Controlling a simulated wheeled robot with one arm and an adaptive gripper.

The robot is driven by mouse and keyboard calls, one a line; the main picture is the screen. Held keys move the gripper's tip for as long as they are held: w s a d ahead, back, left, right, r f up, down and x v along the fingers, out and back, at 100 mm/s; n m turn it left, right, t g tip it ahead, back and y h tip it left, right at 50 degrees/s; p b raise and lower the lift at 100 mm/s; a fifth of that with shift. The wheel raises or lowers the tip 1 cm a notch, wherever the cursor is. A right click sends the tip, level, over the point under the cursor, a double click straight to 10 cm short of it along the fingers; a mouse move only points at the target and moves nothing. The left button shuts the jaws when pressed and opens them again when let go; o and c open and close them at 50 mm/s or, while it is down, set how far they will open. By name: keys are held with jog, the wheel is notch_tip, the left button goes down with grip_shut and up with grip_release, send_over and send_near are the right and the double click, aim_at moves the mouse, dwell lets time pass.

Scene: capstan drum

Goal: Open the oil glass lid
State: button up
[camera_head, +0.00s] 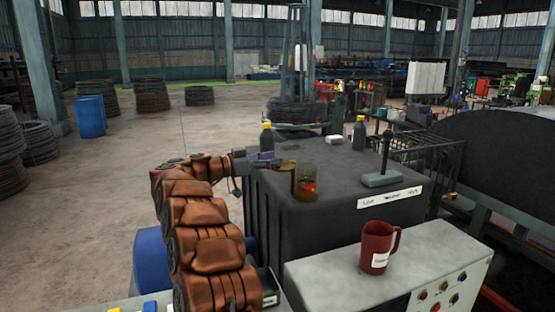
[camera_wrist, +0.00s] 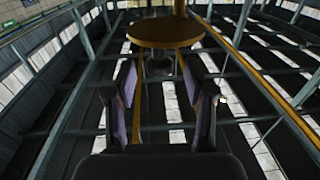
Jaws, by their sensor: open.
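The oil glass (camera_head: 308,183) is a small amber cylinder with something red inside, on top of the dark machine box. A brass lid-like piece (camera_head: 287,166) shows at its upper left, on the side of my gripper (camera_head: 268,164). I cannot tell from here how it sits against the rim. In the wrist view, a round brass disc (camera_wrist: 165,33) lies just beyond my gripper (camera_wrist: 165,85), roughly centred ahead of the fingers. The fingers are apart with nothing between them. Contact with the disc cannot be made out.
The dark box (camera_head: 345,185) carries a lever (camera_head: 383,165) at the right and two yellow-capped bottles (camera_head: 267,137) (camera_head: 359,133) at the back. A red mug (camera_head: 378,248) stands on the grey control panel (camera_head: 330,275) in front. Open floor lies to the left.

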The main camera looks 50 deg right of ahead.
jog(key=v, duration=0.9)
jog(key=shift+a, duration=0.25)
